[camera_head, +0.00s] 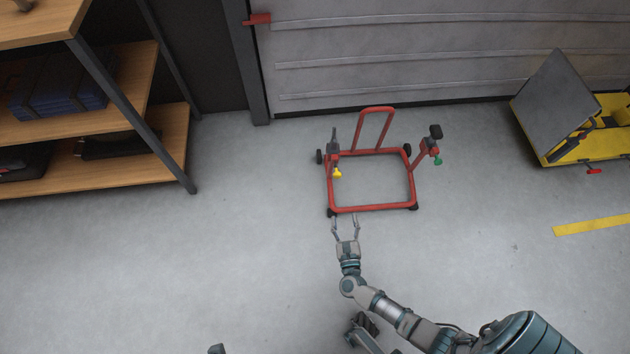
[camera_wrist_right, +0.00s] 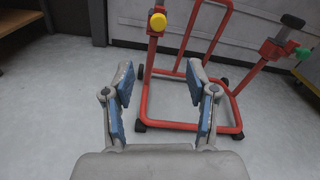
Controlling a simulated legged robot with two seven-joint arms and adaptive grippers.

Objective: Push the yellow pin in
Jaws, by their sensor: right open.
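The yellow pin (camera_head: 337,174) is on the left upright of a red wheeled stand (camera_head: 375,208) in the head view. In the right wrist view the pin (camera_wrist_right: 158,21) faces me as a round yellow knob near the top, on the red post of the stand (camera_wrist_right: 175,126). My right gripper (camera_head: 345,220) is in front of the stand's near left corner, apart from the pin. In the right wrist view its blue-padded fingers (camera_wrist_right: 160,95) are spread with nothing between them, below the pin. My left gripper cannot be made out.
A green knob (camera_head: 438,161) is on the stand's right upright. Wooden shelves (camera_head: 165,150) stand at the left, and a yellow lift with a grey plate (camera_head: 555,105) is at the right. A closed shutter door (camera_head: 400,50) is behind. The floor around the stand is clear.

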